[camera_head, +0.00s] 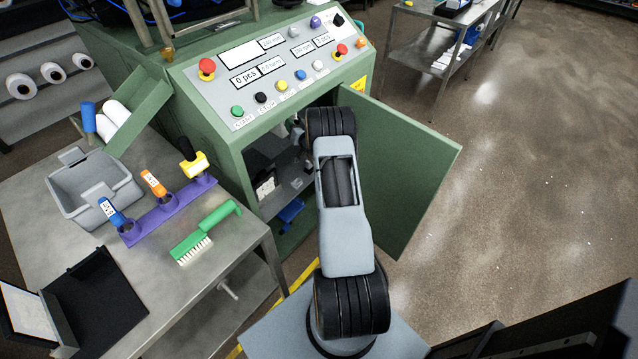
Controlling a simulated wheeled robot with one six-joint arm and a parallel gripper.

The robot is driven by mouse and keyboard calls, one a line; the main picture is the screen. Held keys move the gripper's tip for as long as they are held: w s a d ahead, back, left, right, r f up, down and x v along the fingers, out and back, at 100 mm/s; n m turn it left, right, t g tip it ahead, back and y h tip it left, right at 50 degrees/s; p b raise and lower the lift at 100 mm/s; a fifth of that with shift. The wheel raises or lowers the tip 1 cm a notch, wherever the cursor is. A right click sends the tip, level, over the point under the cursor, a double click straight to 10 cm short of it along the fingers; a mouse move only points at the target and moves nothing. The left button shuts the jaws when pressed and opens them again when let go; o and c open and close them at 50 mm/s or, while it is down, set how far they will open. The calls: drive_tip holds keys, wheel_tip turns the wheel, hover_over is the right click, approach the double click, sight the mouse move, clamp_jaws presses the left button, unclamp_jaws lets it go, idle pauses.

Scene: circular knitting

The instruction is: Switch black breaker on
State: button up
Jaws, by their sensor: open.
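The green machine cabinet (225,150) stands open at its front, with its green door (405,170) swung out to the right. My arm reaches forward to the opening, and its far end is at the upper part of the opening. My gripper's fingers are hidden behind the arm and inside the cabinet. A small black and white part (265,186) shows inside the opening at the left; I cannot tell whether it is the black breaker. No breaker lever can be made out.
The control panel (225,88) above the opening carries coloured buttons and two red knobs. A metal table (165,270) at the left holds a grey bin (75,207), a purple tool rack (165,215) and a green brush (205,231). Open floor lies right of the door.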

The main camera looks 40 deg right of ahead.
drive_tip(key=s+a+m+h, duration=0.1)
drive_tip(key=s+a, duration=0.3)
drive_tip(key=s, duration=1)
drive_tip(key=s+f+g, duration=0.4)
drive_tip(key=f+g, duration=0.4)
drive_tip(key=f, duration=0.1)
drive_tip(key=s+a+r+n+g+y+b, duration=0.1)
drive_tip(key=s+a+r+g+y+b, duration=0.1)
drive_tip(key=s+a+r+g, duration=0.2)
drive_tip(key=shift+s+a+r+g, duration=0.2)
drive_tip(key=shift+s+a+g, duration=1.3)
drive_tip(key=shift+s, duration=0.65)
drive_tip(key=shift+d, duration=0.1)
